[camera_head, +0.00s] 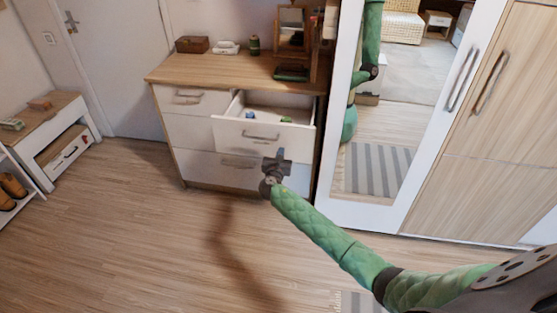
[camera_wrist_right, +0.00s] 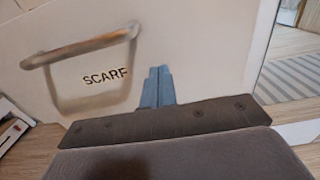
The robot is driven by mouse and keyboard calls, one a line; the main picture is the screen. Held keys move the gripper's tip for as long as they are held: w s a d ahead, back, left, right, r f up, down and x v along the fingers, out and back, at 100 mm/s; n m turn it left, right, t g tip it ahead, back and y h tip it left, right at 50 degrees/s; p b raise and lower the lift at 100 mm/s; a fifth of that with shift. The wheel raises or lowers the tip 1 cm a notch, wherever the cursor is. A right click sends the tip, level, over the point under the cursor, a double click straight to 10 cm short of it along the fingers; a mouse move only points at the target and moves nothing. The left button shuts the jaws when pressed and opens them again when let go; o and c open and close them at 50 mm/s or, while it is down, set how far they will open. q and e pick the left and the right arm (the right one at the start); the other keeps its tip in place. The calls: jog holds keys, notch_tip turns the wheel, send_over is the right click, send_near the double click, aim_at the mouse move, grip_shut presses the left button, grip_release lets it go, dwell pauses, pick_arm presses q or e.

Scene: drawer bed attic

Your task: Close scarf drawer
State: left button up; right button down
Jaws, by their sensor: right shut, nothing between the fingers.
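The scarf drawer (camera_head: 240,133) is pulled out of the upper right of the wood-topped dresser, with a few small items inside. In the right wrist view its pale front (camera_wrist_right: 205,60) shows a metal handle and the word SCARF. My right gripper (camera_head: 281,154) is in front of the dresser, by the lower right part of this drawer front. In the right wrist view its blue-grey fingers (camera_wrist_right: 157,84) are together and empty, pointing at the front to the right of the handle. I cannot tell whether they touch it. My left gripper is out of view.
The other dresser drawers, such as the upper left one (camera_head: 190,98), look shut. A mirrored wardrobe door (camera_head: 395,130) stands close on the right. A small side table (camera_head: 50,135) is at the left. The wooden floor in front is clear.

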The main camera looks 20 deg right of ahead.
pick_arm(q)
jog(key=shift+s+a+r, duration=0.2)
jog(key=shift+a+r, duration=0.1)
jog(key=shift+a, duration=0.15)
pick_arm(e)
jog(key=shift+x, duration=0.95)
